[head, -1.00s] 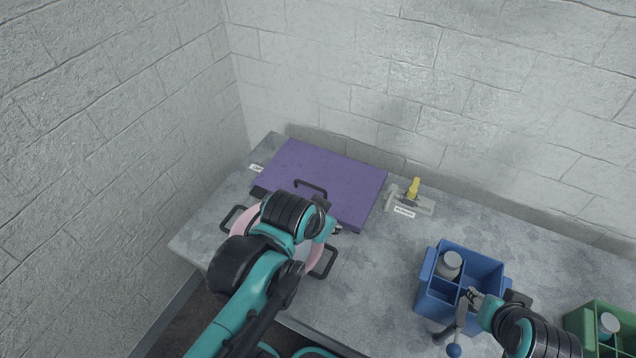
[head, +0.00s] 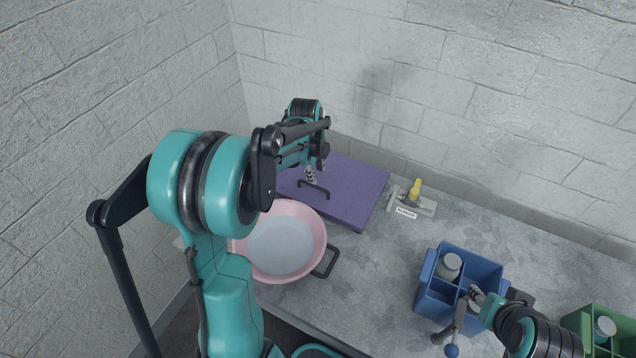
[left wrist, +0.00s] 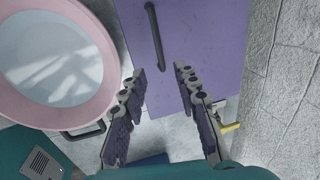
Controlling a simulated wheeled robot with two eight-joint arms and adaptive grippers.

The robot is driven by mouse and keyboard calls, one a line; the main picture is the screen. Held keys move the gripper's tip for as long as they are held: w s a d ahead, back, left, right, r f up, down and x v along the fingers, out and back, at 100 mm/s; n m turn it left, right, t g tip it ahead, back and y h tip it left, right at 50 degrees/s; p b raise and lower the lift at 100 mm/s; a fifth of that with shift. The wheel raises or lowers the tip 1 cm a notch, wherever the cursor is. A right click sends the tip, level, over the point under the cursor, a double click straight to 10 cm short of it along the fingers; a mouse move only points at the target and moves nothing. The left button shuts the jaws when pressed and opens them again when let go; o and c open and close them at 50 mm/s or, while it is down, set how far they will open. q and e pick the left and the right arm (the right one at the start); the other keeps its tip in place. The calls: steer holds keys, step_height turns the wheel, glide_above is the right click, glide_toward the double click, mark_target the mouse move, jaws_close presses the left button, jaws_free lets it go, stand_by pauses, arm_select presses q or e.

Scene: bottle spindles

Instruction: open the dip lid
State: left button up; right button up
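The dip lid is a flat purple slab (head: 355,190) with a black bar handle (head: 315,190), lying flat at the back left of the table. It also shows in the left wrist view (left wrist: 205,40), with the handle (left wrist: 155,35) running up the picture. My left gripper (head: 311,175) hangs above the lid close to the handle. In the left wrist view my left gripper (left wrist: 159,72) is open, its fingers apart with nothing between them and the handle just beyond the tips. My right gripper (head: 474,296) is at the blue crate's front; its finger state is unclear.
A pink basin (head: 318,235) with pale liquid stands in front of the lid. A blue divided crate (head: 425,285) holds a grey-capped bottle (head: 449,266). A green crate (head: 577,322) is at right. A labelled holder with a yellow piece (head: 415,190) stands right of the lid.

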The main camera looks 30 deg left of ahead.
arm_select(q)
steer(key=f+b, duration=0.1)
steer(key=f, duration=0.1)
steer(key=w+f, duration=0.1)
steer(key=f, duration=0.2)
steer(key=f+b, duration=0.1)
steer(key=f, duration=0.2)
steer(key=shift+w+b, duration=0.3)
steer(key=shift+r, duration=0.1)
jaws_close()
